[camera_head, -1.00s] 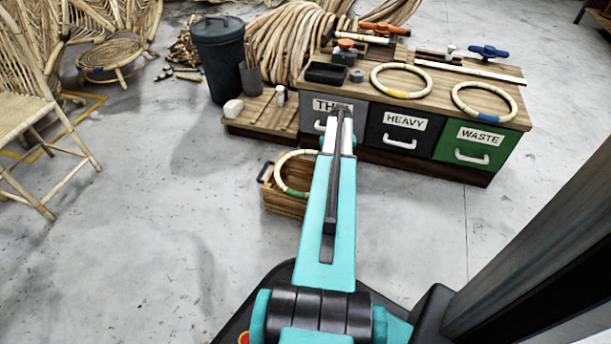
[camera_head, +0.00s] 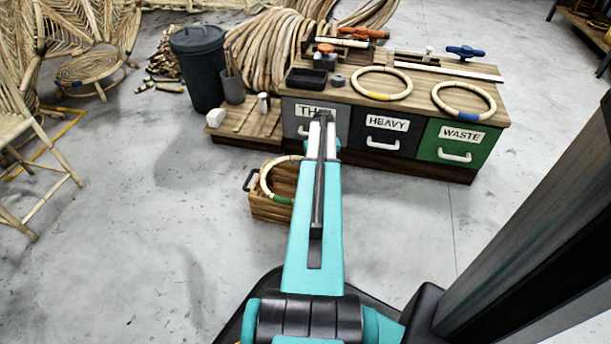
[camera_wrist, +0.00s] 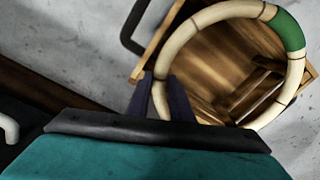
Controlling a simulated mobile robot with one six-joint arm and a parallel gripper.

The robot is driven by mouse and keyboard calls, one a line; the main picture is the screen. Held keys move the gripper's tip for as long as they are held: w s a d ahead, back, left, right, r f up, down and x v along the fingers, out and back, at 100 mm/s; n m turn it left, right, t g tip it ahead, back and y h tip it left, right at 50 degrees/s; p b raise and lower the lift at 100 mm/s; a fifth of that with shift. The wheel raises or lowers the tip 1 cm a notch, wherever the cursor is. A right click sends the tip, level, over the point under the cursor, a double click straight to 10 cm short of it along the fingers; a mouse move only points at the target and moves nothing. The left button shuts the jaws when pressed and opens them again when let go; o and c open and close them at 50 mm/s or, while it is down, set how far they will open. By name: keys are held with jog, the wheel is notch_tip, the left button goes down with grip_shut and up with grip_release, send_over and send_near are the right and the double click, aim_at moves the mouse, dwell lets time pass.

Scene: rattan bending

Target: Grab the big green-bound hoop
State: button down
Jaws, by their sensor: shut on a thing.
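The green-bound hoop is a pale rattan ring with one green band. In the head view the hoop (camera_head: 266,178) stands at the wooden crate, partly hidden behind my arm. In the wrist view the hoop (camera_wrist: 215,14) lies over the crate (camera_wrist: 150,62), with its green band at the upper right. My gripper (camera_wrist: 172,92) is shut on the lower left part of the hoop's rim. In the head view my arm hides the gripper. The crate (camera_head: 268,209) has a dark handle and stands on the floor in front of the bench.
The bench has drawers marked HEAVY (camera_head: 388,128) and WASTE (camera_head: 458,142), plus a partly hidden one. On top lie a yellow-bound hoop (camera_head: 382,97) and a blue-bound hoop (camera_head: 464,114). A dark bin (camera_head: 200,75) stands at the left. The floor left of the crate is clear.

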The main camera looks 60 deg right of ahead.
jog(key=shift+r, duration=0.1)
jog(key=shift+r+p, duration=1.15)
jog(key=shift+r, duration=0.45)
jog(key=shift+a+r, duration=0.15)
jog(key=shift+r, duration=0.15)
jog(key=s+a+r+p, duration=0.1)
jog(key=s+a+p, duration=0.4)
jog(key=s+a, duration=0.5)
jog(key=shift+s+a, duration=0.25)
jog(key=shift+a, duration=0.65)
